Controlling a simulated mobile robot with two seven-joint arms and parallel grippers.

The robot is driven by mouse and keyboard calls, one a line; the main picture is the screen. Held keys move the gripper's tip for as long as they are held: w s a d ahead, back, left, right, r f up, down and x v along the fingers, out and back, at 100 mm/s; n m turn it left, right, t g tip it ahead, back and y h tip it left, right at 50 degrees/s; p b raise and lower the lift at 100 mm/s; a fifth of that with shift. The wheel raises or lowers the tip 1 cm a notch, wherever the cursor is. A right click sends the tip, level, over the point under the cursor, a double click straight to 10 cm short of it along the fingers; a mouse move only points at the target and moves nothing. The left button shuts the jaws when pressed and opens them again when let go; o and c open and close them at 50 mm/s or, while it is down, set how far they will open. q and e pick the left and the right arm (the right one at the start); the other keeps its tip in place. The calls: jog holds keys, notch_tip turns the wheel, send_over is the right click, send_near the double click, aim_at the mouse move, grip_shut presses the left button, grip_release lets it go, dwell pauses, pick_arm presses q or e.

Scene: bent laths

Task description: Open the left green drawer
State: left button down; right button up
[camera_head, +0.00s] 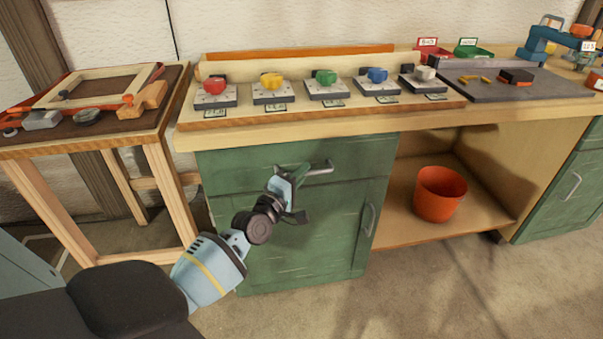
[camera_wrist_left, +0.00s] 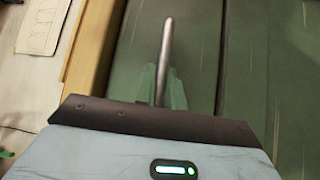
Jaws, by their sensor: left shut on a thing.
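The left green drawer (camera_head: 235,168) is the top front of the green cabinet under the workbench. Its front looks flush with the cabinet. Its metal bar handle (camera_head: 321,168) runs sideways, with its right end bare. My left gripper (camera_head: 301,173) is at the left part of this handle and shut on it. In the left wrist view the handle (camera_wrist_left: 167,50) sticks out from between the greenish fingers (camera_wrist_left: 161,88), against the green drawer front (camera_wrist_left: 215,45). The fingers hide part of the handle. My right gripper is not in view.
A green door (camera_head: 310,235) with an upright handle (camera_head: 369,219) is below the drawer. An orange bucket (camera_head: 439,194) stands on the open shelf to the right. A wooden side table (camera_head: 150,122) is at left. Bare floor (camera_head: 400,295) lies in front.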

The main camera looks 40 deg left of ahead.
pick_arm(q)
jog(key=s+d+p, duration=1)
jog(key=s+d, duration=1)
jog(key=d, duration=0.3)
jog(key=shift+s+d, duration=0.2)
jog(key=shift+d, duration=0.2)
jog(key=c, duration=1.5)
grip_release()
jog(key=s+f, duration=0.1)
jog(key=s, duration=0.6)
jog(key=shift+s+d+b, duration=0.25)
jog(key=shift+s+b, duration=0.1)
jog(key=shift+b, duration=0.1)
